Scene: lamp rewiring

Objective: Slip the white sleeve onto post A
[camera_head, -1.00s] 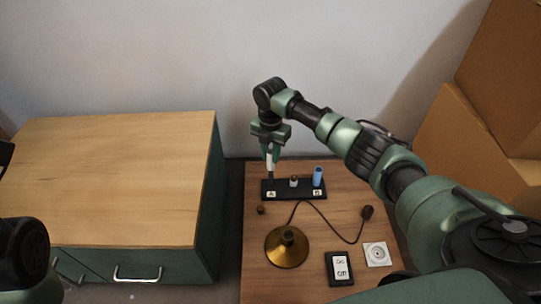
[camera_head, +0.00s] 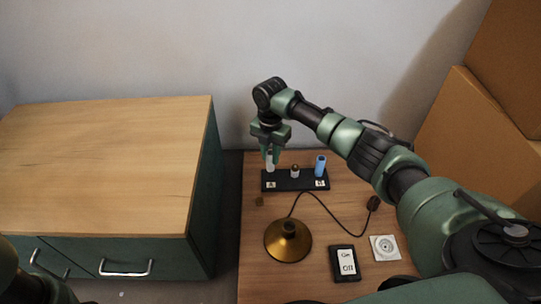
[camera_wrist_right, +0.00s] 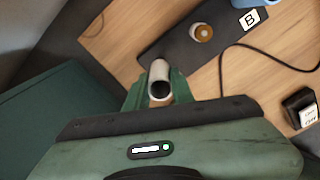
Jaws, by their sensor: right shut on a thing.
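My right gripper (camera_head: 270,153) is shut on the white sleeve (camera_head: 270,163), held roughly upright at the A end of the black board (camera_head: 296,181). In the right wrist view the sleeve (camera_wrist_right: 159,72) sits between the fingers, with its dark open end towards the camera. The label A (camera_head: 271,184) is just in front of the sleeve. Post A itself is hidden, so I cannot tell whether the sleeve is around it. A blue sleeve (camera_head: 320,166) stands at the B end. My left gripper is not in view.
A small post with a brownish top (camera_head: 295,172) stands mid-board. A brass lamp base (camera_head: 288,240), a cord with a dark plug (camera_head: 373,203), a switch (camera_head: 345,262) and a white socket (camera_head: 385,248) lie on the table. A green cabinet (camera_head: 110,160) stands left, cardboard boxes (camera_head: 470,140) right.

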